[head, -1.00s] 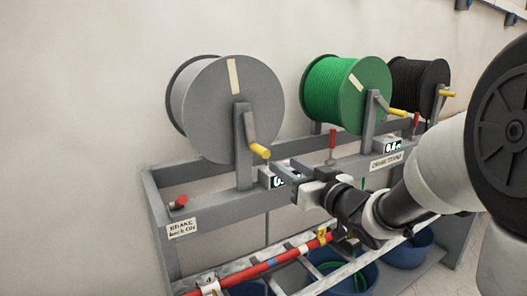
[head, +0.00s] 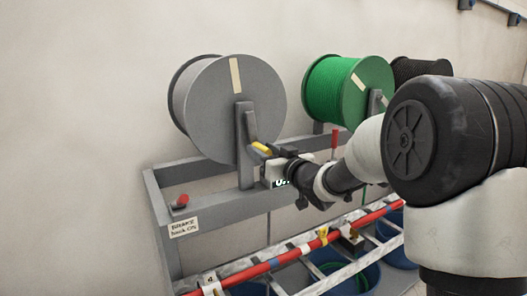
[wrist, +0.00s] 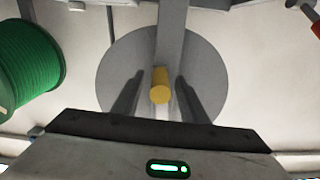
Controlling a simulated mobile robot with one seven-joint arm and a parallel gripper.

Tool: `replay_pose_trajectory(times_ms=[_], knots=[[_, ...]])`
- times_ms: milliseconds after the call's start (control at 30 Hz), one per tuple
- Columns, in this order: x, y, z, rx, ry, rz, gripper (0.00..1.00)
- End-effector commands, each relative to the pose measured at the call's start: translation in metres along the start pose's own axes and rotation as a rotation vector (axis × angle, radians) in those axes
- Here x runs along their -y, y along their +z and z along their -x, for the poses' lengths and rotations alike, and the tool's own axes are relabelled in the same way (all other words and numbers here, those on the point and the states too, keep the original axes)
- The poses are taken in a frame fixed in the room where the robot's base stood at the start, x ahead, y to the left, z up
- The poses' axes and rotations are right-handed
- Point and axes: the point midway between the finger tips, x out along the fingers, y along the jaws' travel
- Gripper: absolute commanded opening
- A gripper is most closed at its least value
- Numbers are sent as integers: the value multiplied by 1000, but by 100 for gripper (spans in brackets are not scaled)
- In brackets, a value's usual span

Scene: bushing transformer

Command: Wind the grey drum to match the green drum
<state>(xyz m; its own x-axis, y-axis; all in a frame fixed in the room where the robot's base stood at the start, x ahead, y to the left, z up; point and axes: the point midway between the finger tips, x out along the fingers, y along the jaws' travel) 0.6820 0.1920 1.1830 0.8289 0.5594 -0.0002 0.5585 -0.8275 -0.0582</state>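The grey drum (head: 222,112) stands at the left of the rack with a cream stripe (head: 235,76) near the top of its face. Its crank has a yellow handle (head: 262,148) at the lower right. My gripper (head: 272,150) is at this handle. In the wrist view my gripper (wrist: 160,92) has its fingers apart, one on each side of the yellow handle (wrist: 160,86), with gaps on both sides. The green drum (head: 335,92) stands to the right, its cream stripe (head: 359,82) tilted. The grey drum's counter (head: 280,181) is partly hidden by my gripper.
A red brake lever (head: 180,201) is at the left front of the rack, above a brake label (head: 185,227). Another red lever (head: 334,142) stands between the drums. A black drum (head: 418,70) is at the right. A red pipe (head: 265,267) runs low in front.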

Motion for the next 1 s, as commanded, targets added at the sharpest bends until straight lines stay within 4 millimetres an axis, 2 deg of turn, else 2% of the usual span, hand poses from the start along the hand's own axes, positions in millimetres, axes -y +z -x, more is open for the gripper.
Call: replay_pose_trajectory(times_ms=[67, 200, 300, 667, 1000], knots=[[0, 0, 0, 0, 0, 0, 36], [0, 0, 0, 0, 0, 0, 12], [0, 0, 0, 0, 0, 0, 0], [-3, 0, 0, -1, 0, 34, 0], [-22, -5, 1, -2, 2, 244, 0]])
